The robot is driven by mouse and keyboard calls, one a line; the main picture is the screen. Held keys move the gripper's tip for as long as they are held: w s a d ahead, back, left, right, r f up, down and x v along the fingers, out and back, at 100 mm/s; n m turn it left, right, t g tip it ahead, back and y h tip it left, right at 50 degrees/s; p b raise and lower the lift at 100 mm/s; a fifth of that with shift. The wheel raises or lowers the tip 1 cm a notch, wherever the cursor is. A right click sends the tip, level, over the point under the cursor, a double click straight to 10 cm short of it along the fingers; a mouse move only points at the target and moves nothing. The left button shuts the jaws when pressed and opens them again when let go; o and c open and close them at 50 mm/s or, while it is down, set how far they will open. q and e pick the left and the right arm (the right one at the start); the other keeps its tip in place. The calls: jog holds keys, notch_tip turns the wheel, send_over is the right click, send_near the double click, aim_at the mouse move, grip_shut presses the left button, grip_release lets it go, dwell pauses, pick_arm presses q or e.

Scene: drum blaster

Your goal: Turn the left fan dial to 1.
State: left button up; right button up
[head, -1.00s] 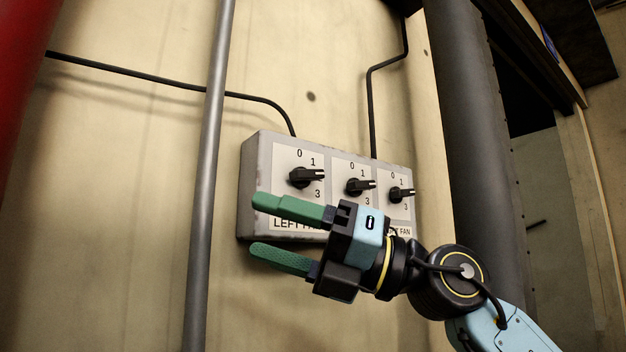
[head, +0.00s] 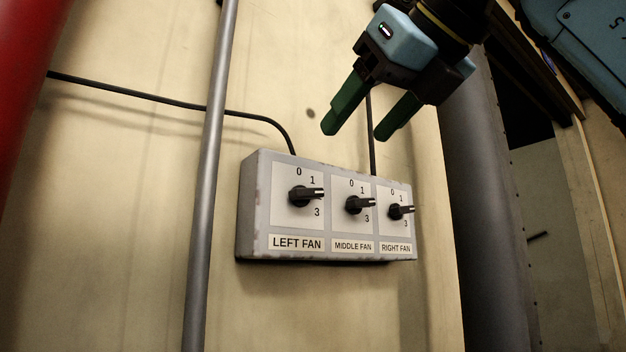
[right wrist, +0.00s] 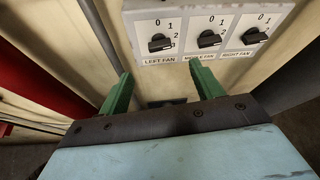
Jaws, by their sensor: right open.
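The left fan dial (head: 305,196) is a black knob on the left panel of a grey box, above the LEFT FAN label. Its handle points right, between the 1 and the 3. It also shows in the right wrist view (right wrist: 160,43), where a 2 is partly visible by the handle's end. My right gripper (head: 355,131) is open and empty, above the box and pointing down, apart from the dials. In the right wrist view its green fingers (right wrist: 158,72) are spread below the left and middle dials. My left gripper is not in view.
The middle fan dial (head: 358,205) and right fan dial (head: 399,212) sit close by on the same box (head: 249,215); their handles also point right. A vertical grey pipe (head: 208,170) stands left of the box. Black cables (head: 160,98) run to its top. The space before the dials is clear.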

aim_at(305, 194)
jog(key=p+x, duration=0.3)
jog(key=x, duration=0.9)
jog(key=shift+w+a+f, duration=0.1)
jog(key=shift+a+f, duration=0.05)
jog(key=c, duration=1)
jog(key=n+t+h+b, duration=0.1)
jog(key=n, duration=0.1)
jog(key=shift+a+n, duration=0.1)
jog(key=shift+n, duration=0.2)
jog(key=shift+s+a+f+n+t+h+b, duration=0.1)
jog(key=shift+n+t+h+b, duration=0.3)
jog(key=shift+n, duration=0.3)
jog(key=shift+s+a+f+n+t+h+b, duration=0.15)
jog(key=shift+n+t+h+b, duration=0.2)
jog(key=shift+n, duration=0.35)
jog(key=shift+d+r, duration=0.1)
jog(key=shift+r, duration=0.05)
